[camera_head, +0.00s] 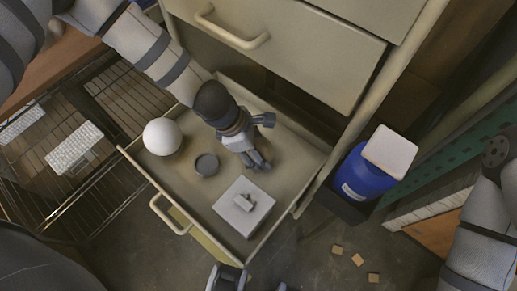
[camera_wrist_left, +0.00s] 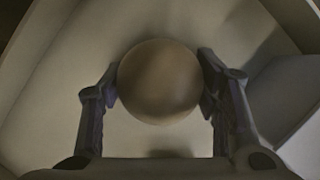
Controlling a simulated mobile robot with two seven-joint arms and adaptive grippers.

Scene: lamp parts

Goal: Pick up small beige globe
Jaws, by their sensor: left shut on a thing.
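The small beige globe (camera_wrist_left: 160,82) sits between the two fingertips of my left gripper in the left wrist view. My left gripper (camera_wrist_left: 158,88) is shut on it, one finger touching each side. In the head view my left gripper (camera_head: 256,160) points down into the open drawer (camera_head: 290,158); there the globe is hidden by the gripper. I cannot tell whether the globe touches the drawer floor. A grey part (camera_head: 225,278) at the bottom edge of the head view may belong to my right gripper; its fingers are not clear.
The drawer also holds a larger white globe (camera_head: 162,136), a dark round disc (camera_head: 206,164) and a white square base (camera_head: 236,212). A blue container (camera_head: 365,175) stands right of the cabinet. Wire racks (camera_head: 120,100) are at left. Small wooden blocks (camera_head: 357,260) lie on the floor.

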